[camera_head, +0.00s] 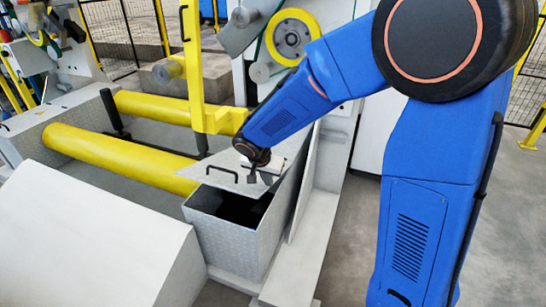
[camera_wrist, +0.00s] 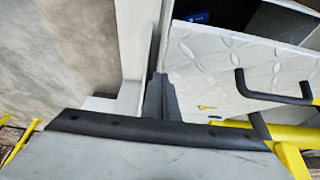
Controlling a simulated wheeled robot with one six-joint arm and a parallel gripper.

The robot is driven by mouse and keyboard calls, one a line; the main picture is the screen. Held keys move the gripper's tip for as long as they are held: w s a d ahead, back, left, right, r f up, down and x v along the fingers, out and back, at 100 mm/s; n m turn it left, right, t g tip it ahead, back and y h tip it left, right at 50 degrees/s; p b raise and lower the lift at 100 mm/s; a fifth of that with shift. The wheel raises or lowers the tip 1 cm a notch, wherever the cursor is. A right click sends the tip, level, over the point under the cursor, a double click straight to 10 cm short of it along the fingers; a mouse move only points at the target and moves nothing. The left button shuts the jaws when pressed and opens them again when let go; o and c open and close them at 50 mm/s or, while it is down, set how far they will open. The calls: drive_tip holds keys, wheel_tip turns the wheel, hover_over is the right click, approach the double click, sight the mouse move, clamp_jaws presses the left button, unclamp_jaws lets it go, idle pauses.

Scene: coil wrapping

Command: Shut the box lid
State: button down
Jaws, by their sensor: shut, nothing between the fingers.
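The box (camera_head: 226,238) is a grey chequered-plate metal box with a dark opening at its top. Its lid (camera_head: 205,172) is a grey plate with a black bar handle (camera_head: 222,170); it stands open at the far side of the opening. My gripper (camera_head: 258,179) is shut and empty, close to the lid's right part; the view does not settle whether it touches. In the wrist view the dark fingers (camera_wrist: 161,92) are beside the edge of the raised-pattern lid (camera_wrist: 215,75), with the handle (camera_wrist: 262,92) to the right. The box's inside is mostly dark.
Yellow rollers (camera_head: 115,157) lie behind and left of the box. A yellow post (camera_head: 193,60) rises behind the lid. A pale sloped block (camera_head: 90,245) stands front left. A narrow upright panel (camera_head: 303,185) runs along the box's right side. Open floor (camera_head: 345,235) lies to the right.

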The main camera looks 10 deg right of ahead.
wheel_tip(320, 180, down, 9)
drive_tip(key=s+a, duration=0.1)
drive_tip(key=s, duration=0.1)
drive_tip(key=shift+s+a, duration=0.2)
drive_tip(key=shift+a, duration=0.15)
